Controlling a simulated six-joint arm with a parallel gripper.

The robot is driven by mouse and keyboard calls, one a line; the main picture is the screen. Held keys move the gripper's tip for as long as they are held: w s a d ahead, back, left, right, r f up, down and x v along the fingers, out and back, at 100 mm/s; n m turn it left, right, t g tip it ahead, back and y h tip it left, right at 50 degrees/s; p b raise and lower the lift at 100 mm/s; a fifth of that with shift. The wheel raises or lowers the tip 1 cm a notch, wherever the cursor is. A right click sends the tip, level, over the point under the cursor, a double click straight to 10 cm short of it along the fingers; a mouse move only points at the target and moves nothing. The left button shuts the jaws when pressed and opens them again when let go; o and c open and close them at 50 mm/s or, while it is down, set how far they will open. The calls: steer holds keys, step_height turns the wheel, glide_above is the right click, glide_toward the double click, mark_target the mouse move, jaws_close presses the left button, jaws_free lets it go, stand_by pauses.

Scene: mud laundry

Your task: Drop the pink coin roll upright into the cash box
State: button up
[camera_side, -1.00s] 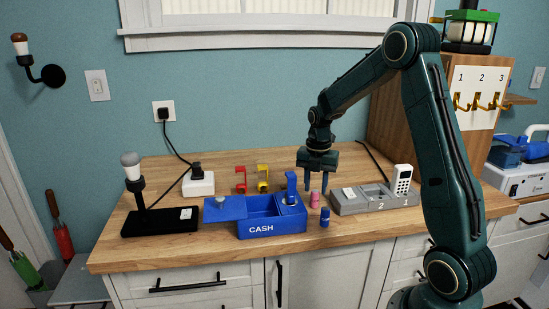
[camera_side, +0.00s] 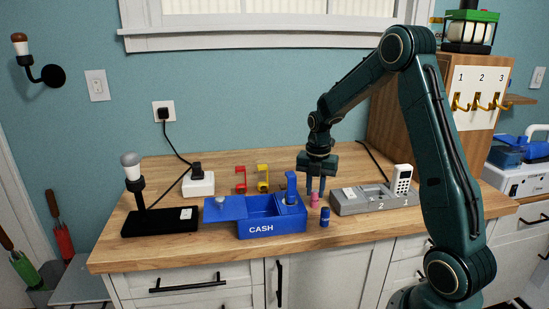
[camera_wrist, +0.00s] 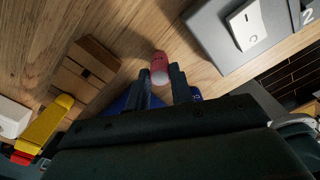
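The pink coin roll (camera_side: 315,201) stands upright on the wooden counter, right of the blue cash box (camera_side: 268,228). My gripper (camera_side: 315,193) points straight down over it, its two fingers close on either side of the roll's top. The wrist view shows the pink roll (camera_wrist: 159,66) between the fingertips, its pale end toward the camera; the fingers look shut on it. The cash box is open, with a blue lid panel (camera_side: 226,208) to its left and a raised blue part at its right. In the wrist view my gripper hides most of the box.
A blue roll (camera_side: 325,217) stands just in front of the pink one. Red (camera_side: 240,180) and yellow (camera_side: 263,178) pieces stand behind the box. A black lamp base (camera_side: 160,221) is at left.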

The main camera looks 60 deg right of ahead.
mark_target(315, 191)
steer(key=shift+c, duration=0.6)
steer(key=shift+r, duration=0.25)
steer(key=shift+r, duration=2.75)
